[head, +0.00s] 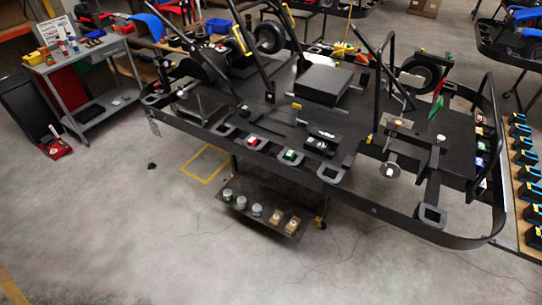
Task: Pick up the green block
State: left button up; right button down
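A small green block (290,155) sits in a black holder on the near edge of the black kart frame (375,207). A taller green piece (436,107) stands upright near the kart's right side, next to a red one. I cannot tell from here which of these is a loose block. Neither of my grippers is in view, and no arm of mine shows near the kart.
A red block (253,141) sits in a similar holder left of the green one. A low shelf (262,217) with several cans and boxes is under the kart's near edge. A grey cart (85,88) stands at the left. The near floor is clear.

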aim_at(290, 155)
jog(key=i+l, duration=0.3)
jog(key=l, duration=0.15)
jog(key=i+l, duration=0.25)
jog(key=l, duration=0.2)
jog(key=i+l, duration=0.3)
jog(key=l, duration=0.15)
